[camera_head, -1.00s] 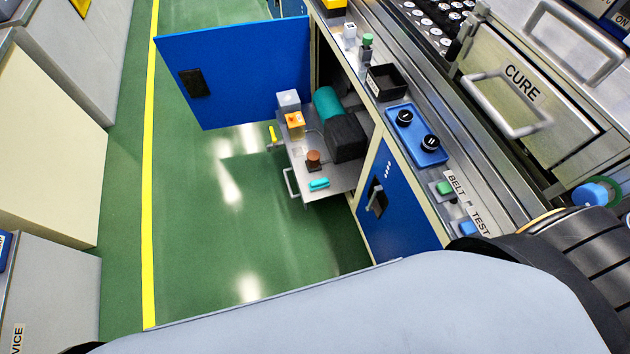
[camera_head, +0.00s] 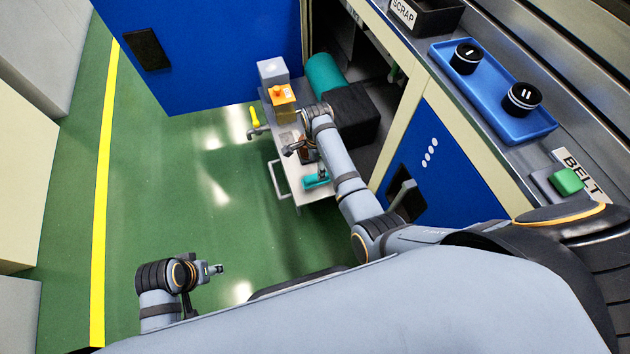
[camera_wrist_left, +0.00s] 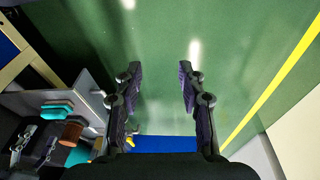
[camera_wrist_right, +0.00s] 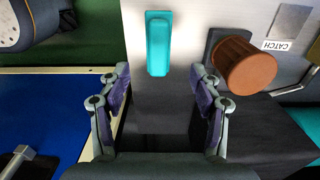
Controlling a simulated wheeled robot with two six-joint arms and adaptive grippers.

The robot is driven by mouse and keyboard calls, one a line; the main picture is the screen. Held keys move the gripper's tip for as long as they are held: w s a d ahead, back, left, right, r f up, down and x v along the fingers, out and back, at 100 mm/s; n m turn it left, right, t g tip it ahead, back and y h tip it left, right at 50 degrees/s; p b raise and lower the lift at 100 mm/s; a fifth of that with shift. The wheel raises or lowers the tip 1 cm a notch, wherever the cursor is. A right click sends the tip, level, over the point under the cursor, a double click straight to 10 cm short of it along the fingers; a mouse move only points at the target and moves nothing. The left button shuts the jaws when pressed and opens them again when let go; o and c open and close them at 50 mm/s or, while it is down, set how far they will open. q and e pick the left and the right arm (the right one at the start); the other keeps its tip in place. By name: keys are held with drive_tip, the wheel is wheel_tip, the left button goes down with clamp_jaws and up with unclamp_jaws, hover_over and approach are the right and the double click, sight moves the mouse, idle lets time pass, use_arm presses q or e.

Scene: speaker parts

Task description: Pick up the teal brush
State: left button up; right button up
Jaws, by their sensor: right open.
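The teal brush (camera_head: 314,182) lies on the pulled-out metal shelf, near its front end. In the right wrist view the brush (camera_wrist_right: 158,45) lies lengthwise, just beyond the gap between my fingertips. My right gripper (camera_wrist_right: 160,78) is open and empty, its fingers apart on either side of the brush's line. In the head view my right gripper (camera_head: 305,160) hangs over the shelf and partly hides what lies there. My left gripper (camera_head: 205,285) is over the green floor, away from the shelf; in the left wrist view it (camera_wrist_left: 160,70) is open and empty.
A brown cylinder (camera_wrist_right: 245,65) on a dark base stands right of the brush in the right wrist view.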

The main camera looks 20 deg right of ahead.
sight(316, 179)
wheel_tip(316, 179, down, 4)
drive_tip(key=shift+r+b, duration=0.15)
drive_tip(key=shift+b, duration=0.3)
wheel_tip(316, 179, down, 4)
drive_tip(key=b, duration=0.2)
drive_tip(key=shift+s+a+b, duration=0.15)
drive_tip(key=shift+b, duration=0.25)
drive_tip(key=shift+f, duration=0.6)
use_arm(q)
drive_tip(key=f+t, duration=0.1)
drive_tip(key=w+d+f, duration=0.1)
drive_tip(key=f, duration=0.1)
drive_tip(key=f+t, duration=0.1)
drive_tip(key=f, duration=0.1)
drive_tip(key=shift+w+d+t+h, duration=0.2)
drive_tip(key=shift+d+t+h, duration=0.1)
drive_tip(key=shift+d+h, duration=0.1)
